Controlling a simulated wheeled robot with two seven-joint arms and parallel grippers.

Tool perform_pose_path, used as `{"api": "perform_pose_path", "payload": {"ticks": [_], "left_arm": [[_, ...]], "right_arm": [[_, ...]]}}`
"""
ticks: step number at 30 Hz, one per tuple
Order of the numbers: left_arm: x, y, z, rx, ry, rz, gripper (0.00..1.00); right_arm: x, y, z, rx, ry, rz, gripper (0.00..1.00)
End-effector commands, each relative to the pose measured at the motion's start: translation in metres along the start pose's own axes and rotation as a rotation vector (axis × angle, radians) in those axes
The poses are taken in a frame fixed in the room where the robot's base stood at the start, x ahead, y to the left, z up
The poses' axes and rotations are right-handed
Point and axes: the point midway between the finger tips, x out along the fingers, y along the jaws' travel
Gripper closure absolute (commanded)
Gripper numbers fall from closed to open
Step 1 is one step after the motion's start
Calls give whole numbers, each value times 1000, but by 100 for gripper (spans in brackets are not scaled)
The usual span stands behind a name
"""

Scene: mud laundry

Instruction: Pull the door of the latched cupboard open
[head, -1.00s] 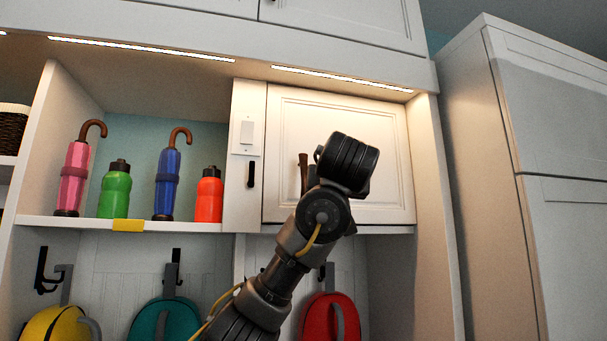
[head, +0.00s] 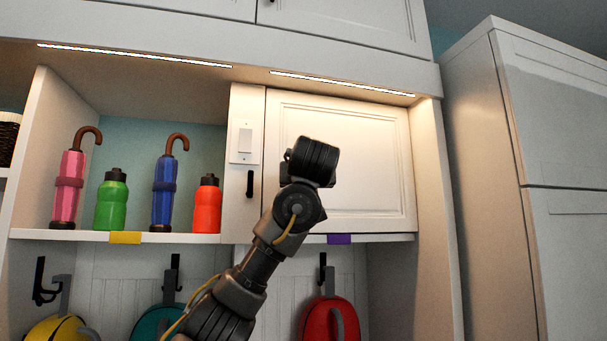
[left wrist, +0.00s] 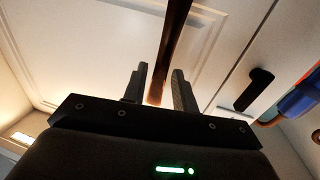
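The cupboard door (head: 370,160) is a pale framed panel that looks closed, flush with its surround. A black upright latch (head: 250,184) sits on the narrow panel left of the door; it also shows in the left wrist view (left wrist: 255,90). My left gripper (head: 312,162) is in front of the left part of the door, its fingers hidden from the head view. In the left wrist view the gripper (left wrist: 160,88) is open, with the brown door handle (left wrist: 172,45) between its fingers and a gap towards the right finger. My right gripper is not in view.
Left of the latch panel, a shelf (head: 75,236) holds a pink umbrella (head: 68,185), green bottle (head: 112,200), blue umbrella (head: 165,185) and orange bottle (head: 207,205). Below hang bags, including a red one (head: 330,318). A tall cabinet (head: 560,130) stands at the right.

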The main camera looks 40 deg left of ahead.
Motion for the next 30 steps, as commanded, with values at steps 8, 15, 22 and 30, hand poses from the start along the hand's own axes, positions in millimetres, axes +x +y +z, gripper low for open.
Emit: {"api": "perform_pose_path", "payload": {"ticks": [8,15,22,30], "left_arm": [[19,0,0,-1,-1,0,72],[20,0,1,-1,0,0,72],[19,0,0,0,0,0,100],[19,0,0,0,1,1,100]], "right_arm": [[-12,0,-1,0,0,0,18],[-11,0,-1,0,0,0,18],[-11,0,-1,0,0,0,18],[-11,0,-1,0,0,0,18]]}}
